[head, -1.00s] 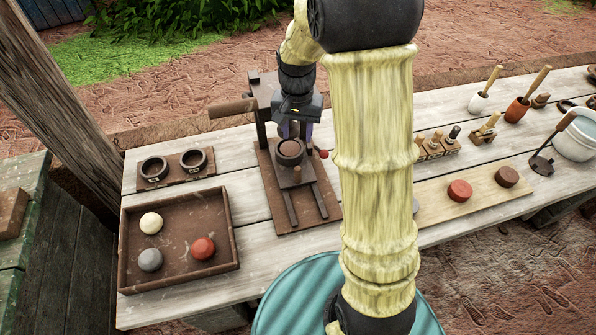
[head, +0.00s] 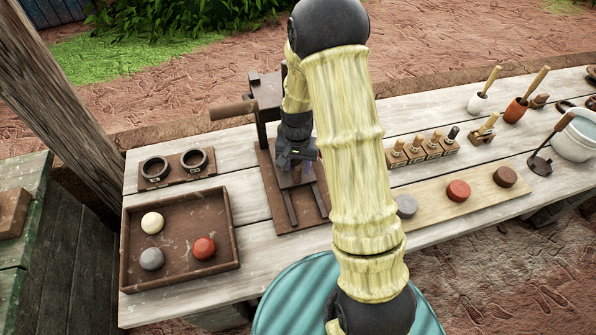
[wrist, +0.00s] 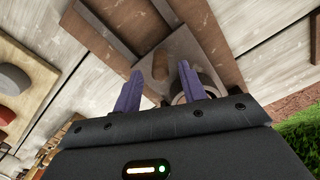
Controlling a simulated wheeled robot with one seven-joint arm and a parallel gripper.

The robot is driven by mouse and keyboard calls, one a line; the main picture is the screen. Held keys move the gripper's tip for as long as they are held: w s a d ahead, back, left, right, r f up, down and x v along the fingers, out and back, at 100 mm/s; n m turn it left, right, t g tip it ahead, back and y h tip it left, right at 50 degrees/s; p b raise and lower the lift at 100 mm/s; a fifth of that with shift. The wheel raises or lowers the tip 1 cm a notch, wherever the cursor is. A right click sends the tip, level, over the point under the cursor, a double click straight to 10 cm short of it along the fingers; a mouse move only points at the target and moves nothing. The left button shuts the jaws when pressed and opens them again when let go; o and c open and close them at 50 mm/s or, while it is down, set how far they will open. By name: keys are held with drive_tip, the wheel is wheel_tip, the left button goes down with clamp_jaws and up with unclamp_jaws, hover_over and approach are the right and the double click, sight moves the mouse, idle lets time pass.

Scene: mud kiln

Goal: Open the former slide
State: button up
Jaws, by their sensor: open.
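The former (head: 262,95) is a dark press with a wooden side handle, standing on a brown base board (head: 270,192). Its slide is a grey plate with two dark rails (head: 291,210) running toward the front; in the head view my arm covers much of it. In the wrist view the slide plate (wrist: 192,50) carries a short brown peg (wrist: 155,62) and a round ring (wrist: 202,86). My gripper (wrist: 160,68) is open, its purple fingers on either side of the peg in the picture; I cannot tell whether they touch it. It shows low over the slide in the head view (head: 300,170).
A brown tray (head: 128,245) with three balls lies left, with a two-ring holder (head: 176,181) behind it. Right are a board (head: 430,206) with coloured discs, several stamps (head: 425,150) and a white pot (head: 573,140). Bare planks lie between the tray and former.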

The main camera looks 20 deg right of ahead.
drive_tip(key=shift+w+f, duration=0.1)
drive_tip(key=shift+f, duration=1.9)
clamp_jaws()
